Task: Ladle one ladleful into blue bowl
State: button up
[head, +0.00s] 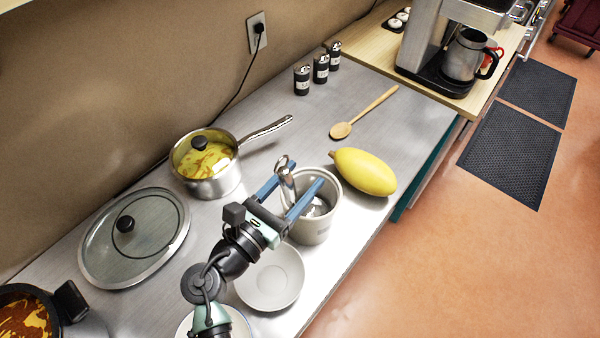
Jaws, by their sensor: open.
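My gripper (302,172) is open above a grey-white utensil crock (318,229). Its two blue fingers are spread. A shiny metal handle, which may be the ladle's (286,180), stands up from the crock and shows between the fingers, closer to the left one. I cannot tell if a finger touches it. The ladle's lower end is not clearly seen. A large pot (92,325) with orange-brown food is cut off at the lower left. I see no blue bowl; a pale grey-white dish (270,283) sits below the crock, and another pale dish (184,329) is partly hidden by my arm.
A lidded saucepan (216,184) with yellow food stands behind my gripper. A glass lid (152,236) lies at left. A yellow melon (364,171) lies beside the crock, with a wooden spoon (341,130) beyond. Shakers (302,80) and a coffee machine (420,45) stand farther back.

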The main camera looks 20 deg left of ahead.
jog(key=shift+w+d, duration=0.1)
jog(key=shift+w, duration=0.25)
grip_shut()
jog(key=c, duration=0.8)
grip_release()
grip_shut()
jog(key=shift+r, duration=0.1)
jog(key=shift+r+p, duration=1.4)
jog(key=shift+p, duration=0.35)
jog(key=shift+r, duration=0.15)
